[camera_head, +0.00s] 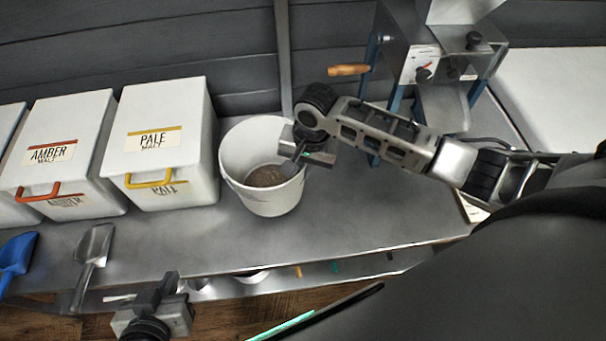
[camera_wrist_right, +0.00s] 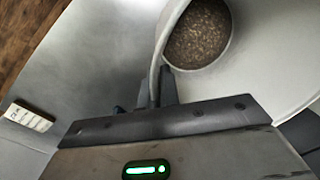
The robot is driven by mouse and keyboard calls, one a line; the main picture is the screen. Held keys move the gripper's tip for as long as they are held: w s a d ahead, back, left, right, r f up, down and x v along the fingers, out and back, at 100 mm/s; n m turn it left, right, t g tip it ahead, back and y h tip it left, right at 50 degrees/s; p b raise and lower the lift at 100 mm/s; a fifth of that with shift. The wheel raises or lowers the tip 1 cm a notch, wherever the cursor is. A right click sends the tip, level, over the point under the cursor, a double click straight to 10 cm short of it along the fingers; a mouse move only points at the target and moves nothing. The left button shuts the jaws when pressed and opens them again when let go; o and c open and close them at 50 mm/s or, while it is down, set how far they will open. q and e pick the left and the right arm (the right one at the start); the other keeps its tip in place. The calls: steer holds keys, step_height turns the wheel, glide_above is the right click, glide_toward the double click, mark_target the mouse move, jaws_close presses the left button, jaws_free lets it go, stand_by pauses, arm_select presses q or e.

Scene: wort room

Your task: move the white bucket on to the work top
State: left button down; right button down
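The white bucket (camera_head: 268,195) is at the steel work top (camera_head: 340,222), right of the pale malt bin, with brown grain inside. It looks upright; I cannot tell whether its base touches the surface. My right gripper (camera_head: 291,163) reaches its right rim from the right. In the right wrist view the bucket wall (camera_wrist_right: 175,30) runs between the fingers of the right gripper (camera_wrist_right: 160,88), which look shut on the rim. My left gripper (camera_head: 160,288) is empty, low in front of the work top edge; its finger gap is not clear.
White malt bins labelled amber (camera_head: 75,145) and pale (camera_head: 165,140) stand left of the bucket. A metal scoop (camera_head: 92,250) and a blue scoop (camera_head: 16,258) lie at the front left. A mill (camera_head: 430,65) stands at the back right. The work top front right of the bucket is clear.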

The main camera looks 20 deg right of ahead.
steer(key=shift+w+f, duration=0.2)
steer(key=shift+w, duration=0.05)
steer(key=f, duration=0.3)
steer(key=shift+w+f+b, duration=0.2)
steer(key=shift+f+b, duration=0.05)
steer(key=shift+b, duration=0.1)
steer(key=c, duration=2.1)
jaws_free()
steer(key=shift+d+f, duration=0.1)
steer(key=shift+f, duration=0.05)
steer(key=o, duration=0.5)
steer(key=shift+c, duration=0.2)
step_height(320, 180, up, 12)
steer(key=d+p, duration=0.1)
steer(key=p, duration=0.1)
steer(key=shift+s, duration=0.45)
